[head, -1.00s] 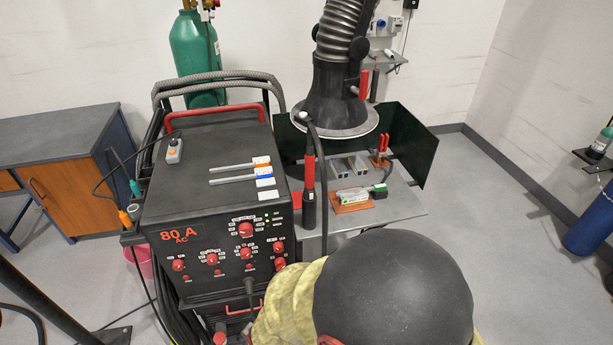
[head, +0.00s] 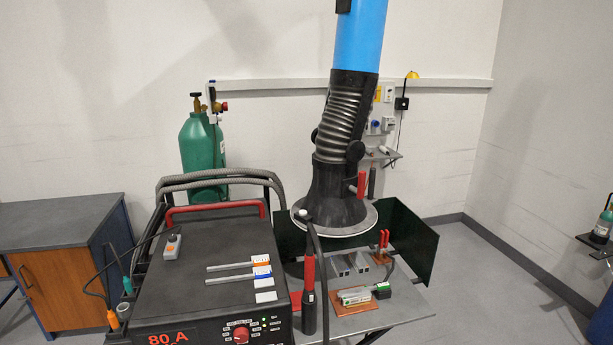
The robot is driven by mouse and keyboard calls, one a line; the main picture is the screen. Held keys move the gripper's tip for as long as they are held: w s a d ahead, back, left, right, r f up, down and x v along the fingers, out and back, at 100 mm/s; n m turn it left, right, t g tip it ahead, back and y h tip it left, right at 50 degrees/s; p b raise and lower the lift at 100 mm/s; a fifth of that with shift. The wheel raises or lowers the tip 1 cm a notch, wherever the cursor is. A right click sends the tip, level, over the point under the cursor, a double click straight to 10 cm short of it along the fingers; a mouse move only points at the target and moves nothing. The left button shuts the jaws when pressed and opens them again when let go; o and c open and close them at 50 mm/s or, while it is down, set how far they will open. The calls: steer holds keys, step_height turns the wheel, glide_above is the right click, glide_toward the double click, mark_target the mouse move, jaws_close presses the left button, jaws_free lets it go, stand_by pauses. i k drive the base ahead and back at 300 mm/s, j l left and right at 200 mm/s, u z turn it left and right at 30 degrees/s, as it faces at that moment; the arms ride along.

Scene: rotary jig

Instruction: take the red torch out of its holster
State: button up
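A red-handled tool (head: 309,272), which looks like the red torch, stands upright in a dark tube-shaped holster (head: 308,316) at the front left edge of the grey work table (head: 355,325). A black cable with a pale tip curves down just beside it, and I cannot tell how the two connect. A second red handle (head: 361,185) shows beside the fume hood, further back. My gripper is not in view.
The black welding machine (head: 195,260) stands close left of the holster. The fume hood (head: 335,205) hangs low over the table. A dark green screen (head: 410,240) borders the back. Metal pieces and a brown board (head: 362,297) lie on the table. Floor shows at right.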

mark_target(309, 290)
steer(key=i+l+u, duration=0.3)
steer(key=l, duration=0.2)
steer(key=l+u, duration=0.25)
steer(key=l, duration=0.2)
steer(key=i+l+u, duration=0.15)
steer(key=l+u, duration=0.15)
steer(key=l, duration=0.25)
steer(key=l+u, duration=0.25)
steer(key=l, duration=0.3)
steer(key=i, duration=0.05)
